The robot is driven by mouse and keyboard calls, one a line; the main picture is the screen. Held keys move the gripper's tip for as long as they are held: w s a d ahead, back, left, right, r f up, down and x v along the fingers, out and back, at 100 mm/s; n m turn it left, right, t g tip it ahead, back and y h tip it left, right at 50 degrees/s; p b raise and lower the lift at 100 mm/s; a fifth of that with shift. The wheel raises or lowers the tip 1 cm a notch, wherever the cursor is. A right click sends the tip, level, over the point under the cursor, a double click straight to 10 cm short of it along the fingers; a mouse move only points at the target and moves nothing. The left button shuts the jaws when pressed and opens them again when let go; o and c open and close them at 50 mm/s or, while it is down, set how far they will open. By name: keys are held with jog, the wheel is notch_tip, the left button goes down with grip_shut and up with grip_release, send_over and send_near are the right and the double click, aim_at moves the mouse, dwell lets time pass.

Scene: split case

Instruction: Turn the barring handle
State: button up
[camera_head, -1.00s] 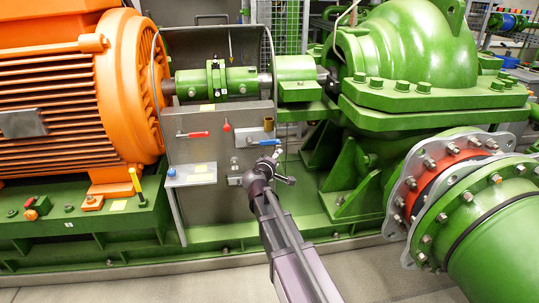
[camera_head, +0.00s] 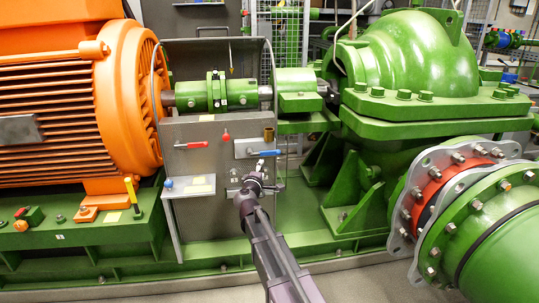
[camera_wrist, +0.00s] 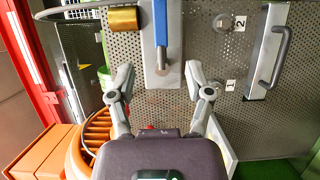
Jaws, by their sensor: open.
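No label shows which part is the barring handle. A lever with a blue grip (camera_head: 264,153) is fixed to a pale plate on the grey panel. In the wrist view its blue grip (camera_wrist: 161,22) points up from a metal pivot. A grey bar handle (camera_wrist: 279,58) on its own plate is to the right there. My gripper (camera_head: 258,176) is just below the blue lever in the head view. The blue lever's pivot is just beyond the fingertips. No contact is visible.
A red lever (camera_head: 191,145) and a brass cylinder (camera_head: 269,133) are on or by the panel (camera_head: 215,225). A small shelf (camera_head: 190,187) juts out at its left. The green shaft coupling (camera_head: 217,92) is above, between the orange motor (camera_head: 80,110) and green pump (camera_head: 420,60).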

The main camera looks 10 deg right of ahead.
aim_at(269, 154)
jog(key=x, duration=1.3)
jog(key=shift+w, duration=0.35)
grip_shut()
